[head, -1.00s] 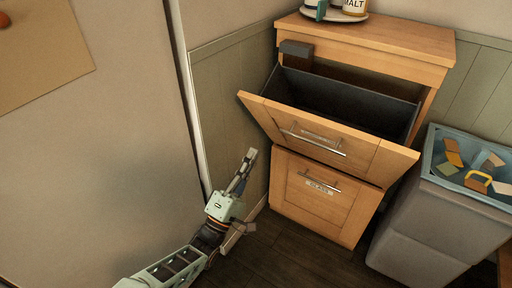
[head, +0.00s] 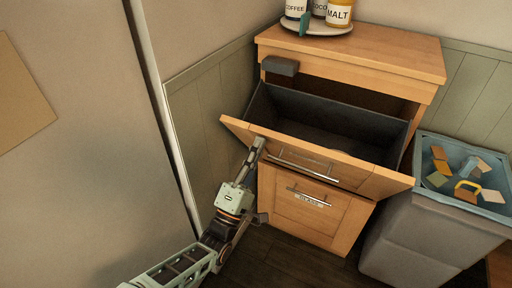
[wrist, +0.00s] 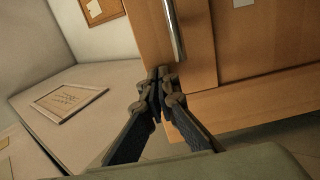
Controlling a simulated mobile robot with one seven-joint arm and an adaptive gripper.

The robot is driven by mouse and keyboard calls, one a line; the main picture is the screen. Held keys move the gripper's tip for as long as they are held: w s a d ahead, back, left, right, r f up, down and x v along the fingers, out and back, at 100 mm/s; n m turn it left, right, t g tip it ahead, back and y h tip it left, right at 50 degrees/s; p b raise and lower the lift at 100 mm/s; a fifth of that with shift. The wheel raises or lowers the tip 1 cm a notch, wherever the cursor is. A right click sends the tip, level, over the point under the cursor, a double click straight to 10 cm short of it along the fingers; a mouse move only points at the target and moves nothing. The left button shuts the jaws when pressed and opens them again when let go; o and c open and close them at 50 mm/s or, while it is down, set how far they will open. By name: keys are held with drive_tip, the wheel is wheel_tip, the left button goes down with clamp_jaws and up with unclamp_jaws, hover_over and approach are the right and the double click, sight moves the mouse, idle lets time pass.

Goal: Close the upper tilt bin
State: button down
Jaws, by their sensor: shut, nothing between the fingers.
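The upper tilt bin (head: 318,158) is a wooden front with a bar handle, tipped outward at the top, with a dark grey liner (head: 330,118) showing behind it. My gripper (head: 258,143) is shut and empty, at the left end of the tilted front in the head view. I cannot tell whether its tips touch the wood. In the wrist view, my gripper (wrist: 160,75) has its fingertips together in front of a wooden panel (wrist: 200,60) with a vertical-looking bar handle (wrist: 174,28). The lower bin front (head: 315,207) is upright and closed.
The cabinet top (head: 365,48) holds a tray with several canisters (head: 339,13). A grey bin (head: 430,225) with a blue rim and loose items stands close on the right. A wall edge and pale panel (head: 85,150) are on the left. Dark floor lies in front.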

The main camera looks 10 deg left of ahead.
drive_tip(key=shift+r, duration=0.1)
drive_tip(key=shift+w+d+r+p, duration=0.2)
drive_tip(key=shift+w+r+p, duration=0.35)
drive_tip(key=shift+p, duration=0.5)
drive_tip(key=w+d+r+g+y+p, duration=0.1)
drive_tip(key=w+d+r+g+p, duration=0.2)
drive_tip(key=w+p, duration=0.6)
drive_tip(key=w+d+r+g+y+p, duration=0.1)
drive_tip(key=w+d+r+g+p, duration=0.2)
drive_tip(key=w+p, duration=0.7)
drive_tip(key=shift+w+d+r+p, duration=0.15)
drive_tip(key=shift+d+r+p, duration=0.45)
drive_tip(key=shift+p, duration=0.5)
drive_tip(key=shift+a, duration=0.25)
